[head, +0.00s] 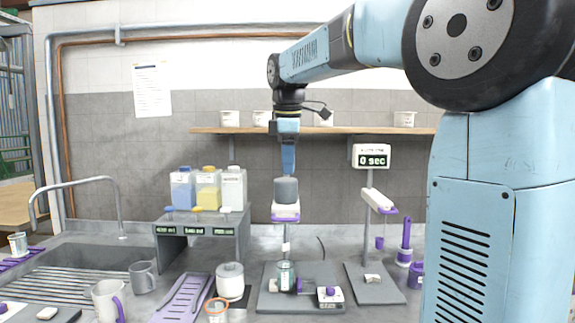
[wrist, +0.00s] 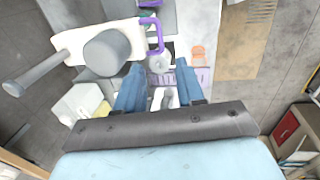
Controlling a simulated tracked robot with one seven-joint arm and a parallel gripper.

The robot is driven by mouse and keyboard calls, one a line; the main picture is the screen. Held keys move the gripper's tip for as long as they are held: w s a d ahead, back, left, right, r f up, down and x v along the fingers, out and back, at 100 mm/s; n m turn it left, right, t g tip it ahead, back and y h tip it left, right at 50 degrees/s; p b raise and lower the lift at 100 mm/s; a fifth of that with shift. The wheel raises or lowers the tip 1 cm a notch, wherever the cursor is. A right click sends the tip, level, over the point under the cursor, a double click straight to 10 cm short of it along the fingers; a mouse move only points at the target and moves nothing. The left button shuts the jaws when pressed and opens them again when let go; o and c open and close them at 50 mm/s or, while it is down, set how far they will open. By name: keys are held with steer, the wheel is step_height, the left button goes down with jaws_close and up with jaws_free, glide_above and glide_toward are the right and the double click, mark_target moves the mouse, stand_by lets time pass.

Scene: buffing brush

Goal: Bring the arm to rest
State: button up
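My arm reaches across from the right in the head view, with my gripper (head: 288,158) pointing down above the counter (head: 333,239). In the wrist view my gripper (wrist: 158,68) shows two blue fingers apart, with a clear gap and nothing held between them. In the head view the fingers are edge-on, just above a grey cylinder head (head: 286,190) on a stand with a white and purple collar (head: 286,212). I cannot tell whether they touch it. The grey head also shows at the left in the wrist view (wrist: 106,52).
A purple-handled tool (head: 405,236) stands upright at the right, beside a display reading "0 sec" (head: 371,156). Several bottles (head: 208,190) stand on a grey rack at left. A glass jar (head: 285,274) sits at the stand's base. A shelf (head: 340,131) runs behind my gripper.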

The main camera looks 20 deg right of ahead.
steer(key=shift+s, duration=0.1)
steer(key=s+d+f+m+t, duration=0.1)
steer(key=s+d+f+m, duration=0.1)
steer(key=s+f+m, duration=0.5)
steer(key=s+d+f+m+t, duration=0.2)
steer(key=s+f+m, duration=0.6)
steer(key=s, duration=1)
step_height(320, 180, down, 2)
steer(key=shift+s+d+f+t+y, duration=0.15)
steer(key=shift+s+d+t+y, duration=0.05)
steer(key=shift+t+y, duration=0.1)
steer(key=shift+c, duration=0.2)
